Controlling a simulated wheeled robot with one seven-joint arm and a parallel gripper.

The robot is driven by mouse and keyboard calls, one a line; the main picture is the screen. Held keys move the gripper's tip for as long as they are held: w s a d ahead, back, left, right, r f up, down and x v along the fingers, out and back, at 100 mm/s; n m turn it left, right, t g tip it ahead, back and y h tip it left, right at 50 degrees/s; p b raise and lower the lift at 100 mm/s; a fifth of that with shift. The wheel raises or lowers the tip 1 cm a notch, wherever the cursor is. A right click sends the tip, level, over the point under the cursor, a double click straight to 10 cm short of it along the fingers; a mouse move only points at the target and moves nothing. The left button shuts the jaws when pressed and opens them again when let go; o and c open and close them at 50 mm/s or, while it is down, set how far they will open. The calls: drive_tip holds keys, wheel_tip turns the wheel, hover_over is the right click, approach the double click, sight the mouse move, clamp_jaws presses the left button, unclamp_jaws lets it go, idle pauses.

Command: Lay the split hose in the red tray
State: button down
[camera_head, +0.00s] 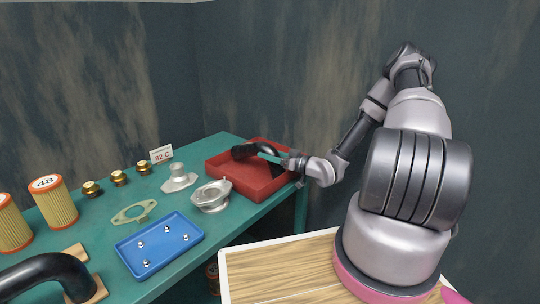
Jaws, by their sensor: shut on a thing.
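The red tray (224,164) sits at the far right end of the green table. A black curved hose (245,151) is at my gripper (284,160), over the tray. My gripper is shut on this hose at the hose's right end. Whether the hose touches the tray floor, I cannot tell. Any split in it is too small to see. Another black curved hose (40,268) rests on a wooden block at the near left.
A blue tray (185,247) with several small bolts lies at the table's front. A gasket (134,212), metal housings (211,196), brass fittings (119,178), orange-ended filters (58,203) and an "82 C" card (161,154) stand nearby. A wooden-topped surface (280,273) is at the front.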

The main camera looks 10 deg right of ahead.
unclamp_jaws()
drive_tip(key=shift+f, duration=0.1)
